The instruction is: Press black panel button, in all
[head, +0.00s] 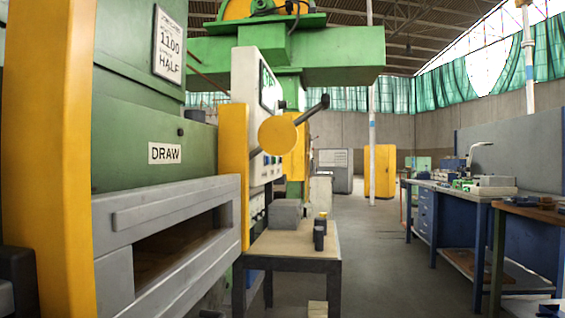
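A white control panel (245,80) stands edge-on in the middle, behind a yellow post (233,170). Its face is turned to the right and shows at a steep angle. Small blue and green marks show on that face, but I cannot make out a black button among them. A small black knob (181,132) sits on the green machine front (130,120), above the DRAW sign (165,153). I cannot tell whether it is a button. My gripper is not in view.
A furnace slot (180,245) opens at the lower left. A dark lever (312,110) with a yellow disc (277,136) juts out before the panel. A small table (270,248) holds a grey block (286,213) and dark cylinders (319,236). The aisle is clear; workbenches (480,192) stand right.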

